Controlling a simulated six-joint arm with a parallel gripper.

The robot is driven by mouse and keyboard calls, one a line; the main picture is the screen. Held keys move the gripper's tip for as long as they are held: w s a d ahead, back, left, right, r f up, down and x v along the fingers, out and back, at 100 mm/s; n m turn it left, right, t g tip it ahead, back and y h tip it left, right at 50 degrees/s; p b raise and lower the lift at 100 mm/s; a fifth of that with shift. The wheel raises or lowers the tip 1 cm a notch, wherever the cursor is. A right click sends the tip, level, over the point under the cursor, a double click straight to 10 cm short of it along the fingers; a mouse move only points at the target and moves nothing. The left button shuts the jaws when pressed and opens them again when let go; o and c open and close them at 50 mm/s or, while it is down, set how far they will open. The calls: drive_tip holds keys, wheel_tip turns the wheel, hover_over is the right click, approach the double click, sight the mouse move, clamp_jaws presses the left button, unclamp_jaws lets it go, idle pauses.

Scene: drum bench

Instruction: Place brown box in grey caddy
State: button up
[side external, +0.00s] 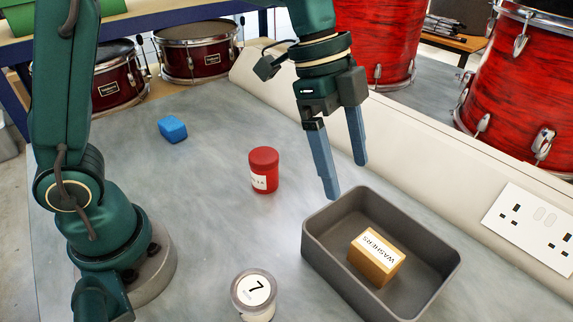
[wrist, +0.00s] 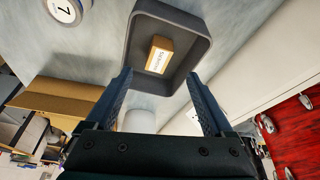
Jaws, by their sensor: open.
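The brown box (side external: 376,258), with a white label reading WASHERS, lies inside the grey caddy (side external: 322,254), on its floor. In the wrist view the box (wrist: 158,56) also shows inside the caddy (wrist: 198,24), ahead of the fingers. My gripper (side external: 346,180) is open and empty. It is above and behind the caddy in the side view, apart from the box. Its blue fingers (wrist: 158,88) are spread in the wrist view.
A red jar (side external: 263,170) stands left of the caddy, and a blue block (side external: 172,129) lies farther back. A white-labelled round container (side external: 255,294) stands at the front. A pale ledge with a socket plate (side external: 535,228) runs along the right. Open bench lies between the objects.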

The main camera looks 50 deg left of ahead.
drive_tip(key=s+a+n+t+y, duration=0.3)
drive_tip(key=s+a+n+t, duration=0.1)
drive_tip(key=s+a+n, duration=0.8)
drive_tip(key=s+n, duration=0.1)
drive_tip(key=n, duration=0.2)
drive_tip(key=shift+a+r+t+y, duration=0.15)
drive_tip(key=shift+a+t+y, duration=0.15)
drive_tip(key=shift+y, duration=0.1)
